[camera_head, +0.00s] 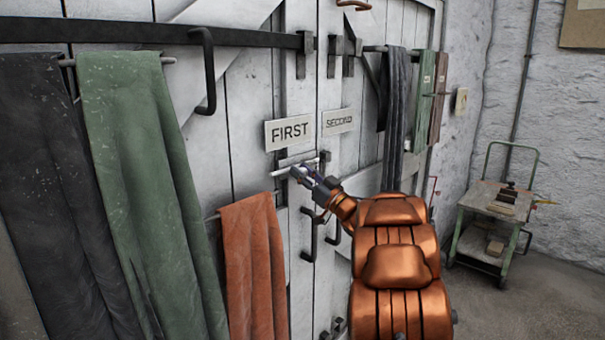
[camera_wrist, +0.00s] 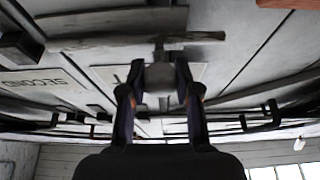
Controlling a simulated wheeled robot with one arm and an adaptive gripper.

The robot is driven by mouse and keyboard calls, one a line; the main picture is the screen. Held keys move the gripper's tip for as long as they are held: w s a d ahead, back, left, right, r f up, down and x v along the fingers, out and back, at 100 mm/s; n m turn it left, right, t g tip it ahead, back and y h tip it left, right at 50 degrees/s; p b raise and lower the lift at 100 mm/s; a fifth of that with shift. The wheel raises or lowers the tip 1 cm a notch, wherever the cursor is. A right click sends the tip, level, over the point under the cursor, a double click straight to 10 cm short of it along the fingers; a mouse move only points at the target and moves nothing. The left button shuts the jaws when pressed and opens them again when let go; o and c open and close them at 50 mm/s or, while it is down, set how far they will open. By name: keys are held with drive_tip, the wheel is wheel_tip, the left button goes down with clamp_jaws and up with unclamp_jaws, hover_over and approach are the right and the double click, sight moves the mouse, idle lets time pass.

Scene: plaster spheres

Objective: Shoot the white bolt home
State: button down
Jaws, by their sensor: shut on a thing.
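The white bolt (camera_head: 283,173) is a pale bar lying across the white double door, below the FIRST sign (camera_head: 289,132). My gripper (camera_head: 303,174) reaches it from the lower right. In the wrist view, the bolt (camera_wrist: 95,43) runs across the top, and my gripper (camera_wrist: 160,92) has its two fingers closed on the bolt's pale knob (camera_wrist: 159,76). A dark block (camera_wrist: 20,48) lies close to the bolt's left end there; I cannot tell whether the end is inside it. My gripper hides part of the bolt in the head view.
The SECOND sign (camera_head: 338,121) is on the right leaf. Dark pull handles (camera_head: 308,235) stand below the bolt. A long black bar (camera_head: 150,34) crosses above. Green (camera_head: 140,170) and orange (camera_head: 254,265) cloths hang left. A cart (camera_head: 495,215) stands right, with bare floor around it.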

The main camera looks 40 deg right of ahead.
drive_tip(key=d+p, duration=0.1)
drive_tip(key=d, duration=0.5)
drive_tip(key=shift+w+d, duration=0.2)
drive_tip(key=shift+w, duration=0.2)
drive_tip(key=c, duration=0.8)
unclamp_jaws()
drive_tip(key=shift+d, duration=0.1)
drive_tip(key=shift+c, duration=0.2)
drive_tip(key=v, duration=1.2)
